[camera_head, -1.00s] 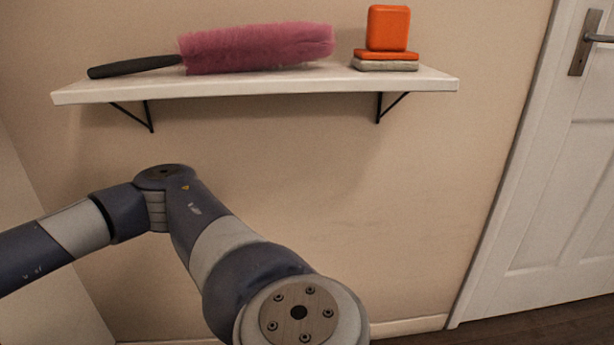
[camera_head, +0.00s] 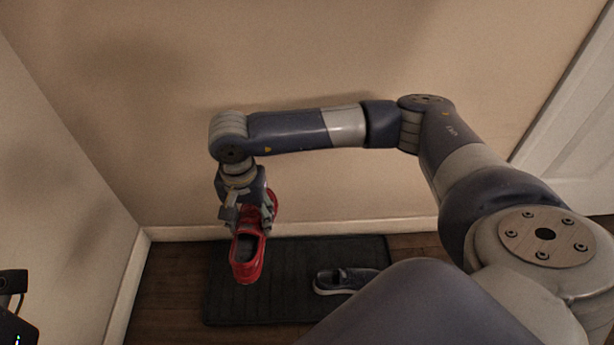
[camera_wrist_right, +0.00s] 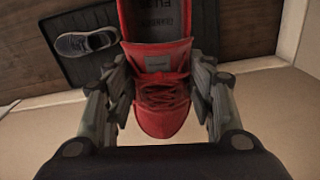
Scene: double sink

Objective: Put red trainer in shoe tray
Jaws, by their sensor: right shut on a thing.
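The red trainer (camera_head: 246,262) is held by my right gripper (camera_head: 250,226) above the dark shoe tray (camera_head: 300,258). In the right wrist view the trainer (camera_wrist_right: 160,88) sits between the two fingers of my right gripper (camera_wrist_right: 158,105), toe towards the palm, with its laces and tongue showing. The tray (camera_wrist_right: 76,13) shows behind it, lying on the floor by the wall. The trainer appears raised above the tray; the exact gap is hard to judge. My left gripper is not clearly in view.
A dark blue shoe (camera_head: 342,280) lies on the tray right of the red trainer, also in the right wrist view (camera_wrist_right: 87,42). The wall (camera_head: 330,200) and skirting board (camera_head: 330,228) run close behind the tray. A white door (camera_head: 575,150) stands at right.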

